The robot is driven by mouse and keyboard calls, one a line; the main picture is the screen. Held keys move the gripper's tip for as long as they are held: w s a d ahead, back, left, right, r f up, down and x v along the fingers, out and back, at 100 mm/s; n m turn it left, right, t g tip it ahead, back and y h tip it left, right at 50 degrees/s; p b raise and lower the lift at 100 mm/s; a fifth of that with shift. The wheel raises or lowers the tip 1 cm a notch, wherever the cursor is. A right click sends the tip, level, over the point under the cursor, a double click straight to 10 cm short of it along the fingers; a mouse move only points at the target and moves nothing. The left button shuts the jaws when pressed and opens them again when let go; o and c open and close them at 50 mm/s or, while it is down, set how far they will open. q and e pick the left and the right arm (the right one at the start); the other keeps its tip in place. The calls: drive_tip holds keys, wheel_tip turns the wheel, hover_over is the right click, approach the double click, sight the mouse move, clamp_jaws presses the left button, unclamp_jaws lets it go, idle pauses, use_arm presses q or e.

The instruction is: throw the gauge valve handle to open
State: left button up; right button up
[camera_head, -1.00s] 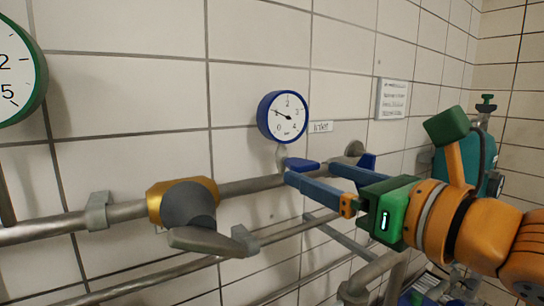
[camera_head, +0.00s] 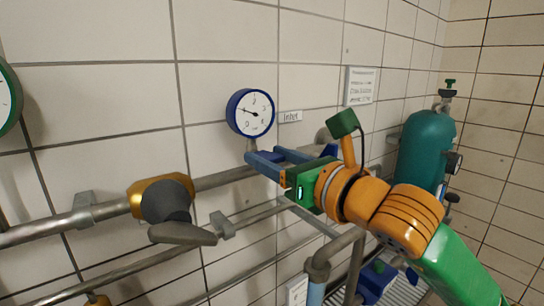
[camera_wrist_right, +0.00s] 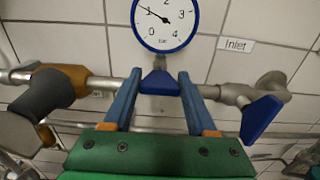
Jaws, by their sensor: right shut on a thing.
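The gauge valve handle (camera_wrist_right: 160,84) is a small blue lever just under the round inlet gauge. In the right wrist view it sits between my two blue fingers. In the head view the fingers hide most of it. My right gripper (camera_head: 263,157) is shut on the handle, and its fingers also show in the wrist view (camera_wrist_right: 160,78). The blue-rimmed gauge (camera_head: 250,113) reads in bar, with its needle near 1. It also shows in the wrist view (camera_wrist_right: 165,18). My left gripper is not in view.
A large grey lever valve with a brass body (camera_head: 148,192) sits on the pipe to the left. Another blue handle (camera_wrist_right: 262,118) is just right of my gripper in the wrist view. A teal cylinder (camera_head: 425,150) stands at the right. An "Inlet" label (camera_head: 290,117) is on the tiled wall.

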drive_tip(key=shift+f+n+b, duration=0.2)
drive_tip(key=shift+n+b, duration=1.3)
drive_tip(key=shift+b, duration=0.25)
drive_tip(key=n+b, duration=0.3)
drive_tip(key=n, duration=0.1)
drive_tip(key=shift+s+a+n, duration=0.1)
drive_tip(key=shift+n, duration=0.2)
drive_tip(key=n+b, duration=0.1)
drive_tip(key=n, duration=0.4)
drive_tip(key=shift+b, duration=0.35)
drive_tip(key=n, duration=0.5)
drive_tip(key=shift+a+b, duration=0.1)
drive_tip(key=shift+b, duration=0.2)
drive_tip(key=shift+f+n, duration=0.1)
drive_tip(key=shift+n, duration=0.3)
drive_tip(key=o, duration=1.4)
drive_tip(key=shift+c, duration=0.2)
